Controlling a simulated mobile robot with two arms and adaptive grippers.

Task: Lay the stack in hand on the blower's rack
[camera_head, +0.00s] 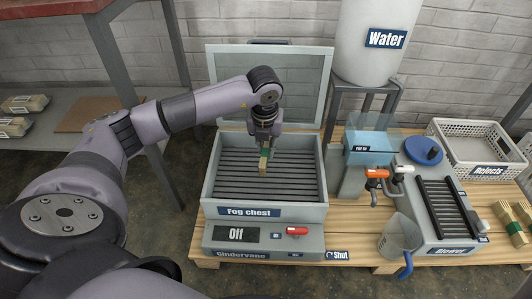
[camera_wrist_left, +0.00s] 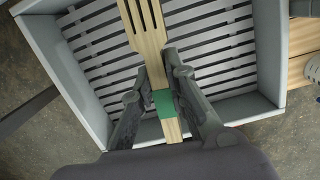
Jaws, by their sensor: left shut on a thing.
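My left gripper (camera_head: 264,137) is over the open fog chest (camera_head: 262,211), shut on a wooden stack (camera_head: 263,163) with a green band. In the left wrist view the stack (camera_wrist_left: 148,40) has a slotted, fork-like end and a green band (camera_wrist_left: 164,103) between the fingers (camera_wrist_left: 160,100). The chest's slatted floor lies below it; I cannot tell whether the stack touches it. The blower (camera_head: 447,246), with a dark slatted rack (camera_head: 442,208), stands at the right of the pallet, apart from the gripper. My right gripper is not in view.
The fog chest's lid (camera_head: 272,85) stands raised behind it. Between chest and blower are a blue fill box (camera_head: 370,150), red-handled and white taps, and a clear jug (camera_head: 398,238). Another banded wooden stack (camera_head: 515,225) lies right of the blower. A rejects crate (camera_head: 460,150) stands behind.

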